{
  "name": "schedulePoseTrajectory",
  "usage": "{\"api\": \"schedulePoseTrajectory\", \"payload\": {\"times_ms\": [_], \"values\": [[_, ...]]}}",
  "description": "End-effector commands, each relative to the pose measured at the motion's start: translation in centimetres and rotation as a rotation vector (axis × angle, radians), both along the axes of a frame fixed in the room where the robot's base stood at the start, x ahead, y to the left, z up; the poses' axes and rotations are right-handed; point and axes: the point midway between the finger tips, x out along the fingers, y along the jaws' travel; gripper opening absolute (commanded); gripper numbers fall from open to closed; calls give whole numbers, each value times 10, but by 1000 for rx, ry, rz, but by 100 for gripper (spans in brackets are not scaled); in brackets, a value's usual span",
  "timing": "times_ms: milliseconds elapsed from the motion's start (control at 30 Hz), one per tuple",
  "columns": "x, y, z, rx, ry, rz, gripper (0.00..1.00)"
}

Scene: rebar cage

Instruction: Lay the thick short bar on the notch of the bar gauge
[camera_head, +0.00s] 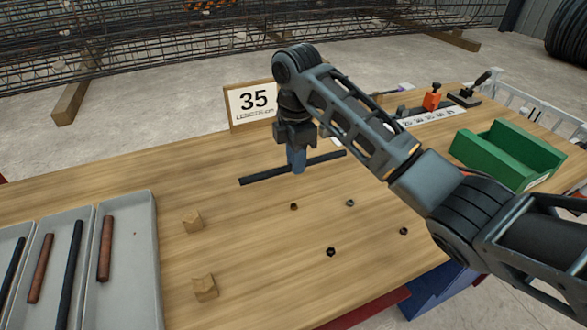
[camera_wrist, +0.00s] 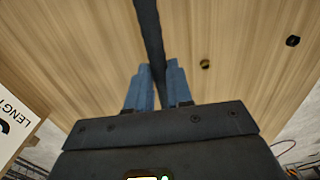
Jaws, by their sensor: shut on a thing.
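My gripper (camera_head: 297,168) is over the middle of the wooden table, with its blue fingers shut on a dark bar (camera_head: 262,176). The bar sticks out on both sides, roughly level. In the wrist view the bar (camera_wrist: 150,35) runs between the two blue fingers (camera_wrist: 155,88) and away from them. I cannot tell whether the bar touches the table. A white strip with printed numbers (camera_head: 428,120) lies at the back right, possibly part of the bar gauge; its notches are too small to make out.
Grey trays (camera_head: 148,275) at the left hold brown and black bars. Two small wooden blocks (camera_head: 193,220) and several dark nuts (camera_head: 331,252) lie on the table (camera_head: 255,260). A "35" sign (camera_head: 254,101) stands behind my gripper. A green bin (camera_head: 490,158) and an orange tool (camera_head: 432,99) are at right.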

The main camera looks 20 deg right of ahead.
Motion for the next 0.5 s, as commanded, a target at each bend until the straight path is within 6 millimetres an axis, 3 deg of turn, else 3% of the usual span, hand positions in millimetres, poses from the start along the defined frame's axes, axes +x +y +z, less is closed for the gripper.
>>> {"api": "schedulePoseTrajectory", "payload": {"times_ms": [200, 500], "values": [[-33, -31, 30, -1, -1, -6, 0], [-66, -58, 53, -2, 1, -6, 0]]}}
